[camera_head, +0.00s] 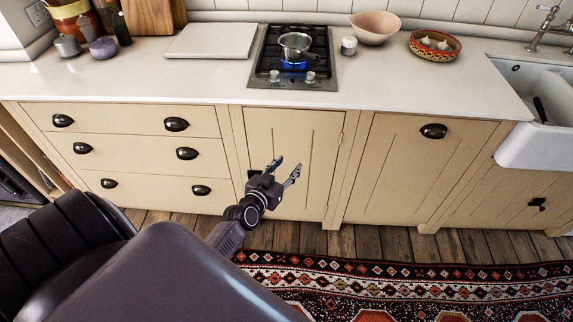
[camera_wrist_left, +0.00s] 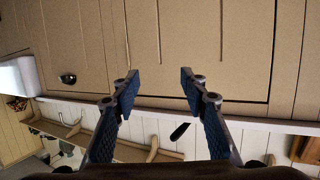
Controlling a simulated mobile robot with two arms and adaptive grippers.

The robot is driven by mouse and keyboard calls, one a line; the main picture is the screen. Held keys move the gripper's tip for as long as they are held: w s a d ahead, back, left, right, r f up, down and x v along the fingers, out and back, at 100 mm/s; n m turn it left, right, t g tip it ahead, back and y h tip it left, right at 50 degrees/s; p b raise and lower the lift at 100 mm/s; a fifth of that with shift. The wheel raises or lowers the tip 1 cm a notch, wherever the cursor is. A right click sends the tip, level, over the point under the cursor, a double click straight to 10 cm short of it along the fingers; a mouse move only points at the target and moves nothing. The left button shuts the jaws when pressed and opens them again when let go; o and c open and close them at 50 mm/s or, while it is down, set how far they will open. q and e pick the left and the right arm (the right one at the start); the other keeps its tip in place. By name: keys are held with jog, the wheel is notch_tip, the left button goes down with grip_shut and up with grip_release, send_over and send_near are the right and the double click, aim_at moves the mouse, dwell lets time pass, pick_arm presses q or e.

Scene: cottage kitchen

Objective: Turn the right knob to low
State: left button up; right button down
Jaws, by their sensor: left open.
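The right knob (camera_head: 310,76) is a small light-coloured knob at the front right of the black gas hob (camera_head: 263,72) in the head view. The left knob (camera_head: 275,75) stands beside it. A blue flame (camera_head: 294,66) burns under a metal saucepan (camera_head: 296,43) on the hob. The knobs' exact settings are too small to read. My left gripper (camera_head: 284,173) is open and empty, in front of the cabinet door below the hob and well below the knobs. The left wrist view shows its two fingers (camera_wrist_left: 158,88) apart with nothing between them. My right gripper is not in view.
The pale worktop (camera_head: 205,83) juts above the cabinets, between my left gripper and the hob. A white jar (camera_head: 348,46), a pink bowl (camera_head: 376,26) and a patterned bowl (camera_head: 435,46) stand right of the hob. A pale board (camera_head: 212,41) lies left of it.

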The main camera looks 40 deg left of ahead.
pick_arm(q)
jog(key=shift+s+d+f, duration=0.15)
jog(key=shift+s+f, duration=0.05)
jog(key=shift+f, duration=0.35)
jog(key=shift+s+d+f, duration=0.15)
jog(key=shift+f, duration=0.4)
jog(key=s+d+f+m+g+h, duration=0.1)
jog(key=s+d+f+g, duration=0.25)
jog(key=s+f, duration=0.65)
jog(key=s+d+f+m+g+h, duration=0.1)
jog(key=s+d+f+g, duration=0.35)
jog(key=f, duration=0.85)
jog(key=s+d+f+g, duration=0.1)
jog(key=s+f, duration=0.4)
jog(key=s, duration=0.6)
jog(key=s+d+f+m+g, duration=0.1)
jog(key=s+f, duration=0.4)
jog(key=s, duration=0.6)
jog(key=s+d+f+m+g, duration=0.1)
jog(key=s+d+f+g, duration=0.2)
jog(key=s, duration=0.8)
notch_tip(320, 180, down, 2)
jog(key=shift+s+d+g, duration=0.25)
jog(key=shift+s+g, duration=0.05)
